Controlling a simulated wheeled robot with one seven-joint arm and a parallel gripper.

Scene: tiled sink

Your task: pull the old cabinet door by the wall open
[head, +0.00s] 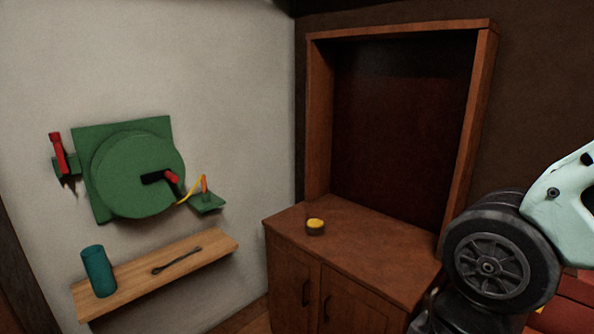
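The old wooden cabinet (286,262) stands in the corner by the walls, with an open upper frame on its back. Its left door (290,290) and right door (357,303) look shut in the head view. Each has a dark handle near the middle seam: the left door's handle (306,293) and the right door's handle (326,308). The lower parts of the doors are cut off by the picture's bottom edge. My arm shows at the right, in front of the cabinet's right side. My gripper is not in view.
A small yellow-topped round item (316,226) sits on the cabinet top. Left of the cabinet, a wooden shelf (210,250) juts from the pale wall, holding a teal cylinder (98,271) and a wrench (177,261). A green round fixture (135,175) is mounted above it.

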